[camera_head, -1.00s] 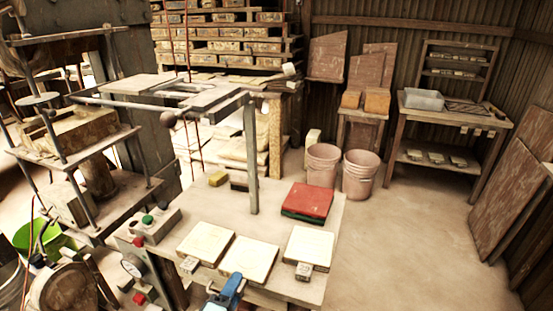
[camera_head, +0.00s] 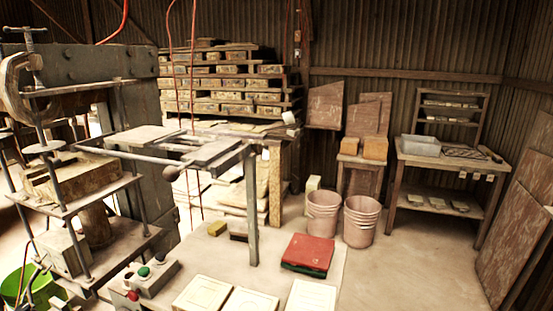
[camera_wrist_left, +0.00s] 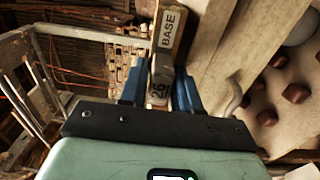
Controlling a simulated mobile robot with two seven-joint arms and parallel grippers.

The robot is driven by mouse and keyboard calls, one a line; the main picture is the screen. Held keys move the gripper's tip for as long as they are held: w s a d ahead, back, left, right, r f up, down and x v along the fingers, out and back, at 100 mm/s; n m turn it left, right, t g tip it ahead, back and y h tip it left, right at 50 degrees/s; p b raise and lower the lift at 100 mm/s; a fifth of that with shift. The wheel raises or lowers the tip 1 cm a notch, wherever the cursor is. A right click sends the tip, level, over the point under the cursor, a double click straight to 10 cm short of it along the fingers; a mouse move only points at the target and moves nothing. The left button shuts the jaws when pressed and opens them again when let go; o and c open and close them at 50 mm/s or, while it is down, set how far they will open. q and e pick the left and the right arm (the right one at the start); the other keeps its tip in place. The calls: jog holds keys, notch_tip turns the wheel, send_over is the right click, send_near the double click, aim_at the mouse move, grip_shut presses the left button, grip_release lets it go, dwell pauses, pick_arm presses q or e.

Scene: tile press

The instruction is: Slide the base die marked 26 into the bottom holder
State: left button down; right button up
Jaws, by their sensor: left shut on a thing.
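My left gripper (camera_wrist_left: 159,90) has its blue fingers shut on a base die (camera_wrist_left: 168,62). The head view shows neither gripper nor this die. In the head view the press (camera_head: 75,184) stands at the left, with stacked plates and posts. I cannot tell clearly which part of it is the bottom holder.
A worktable (camera_head: 225,258) holds several pale square tiles (camera_head: 250,301), a red slab (camera_head: 308,251) and a button box (camera_head: 145,278). A metal frame (camera_head: 190,150) with a post stands above it. Two pink buckets (camera_head: 322,216) stand behind. The floor at right is clear.

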pick_arm(q)
jog(key=shift+r+p, duration=0.9)
jog(key=shift+r, duration=1.05)
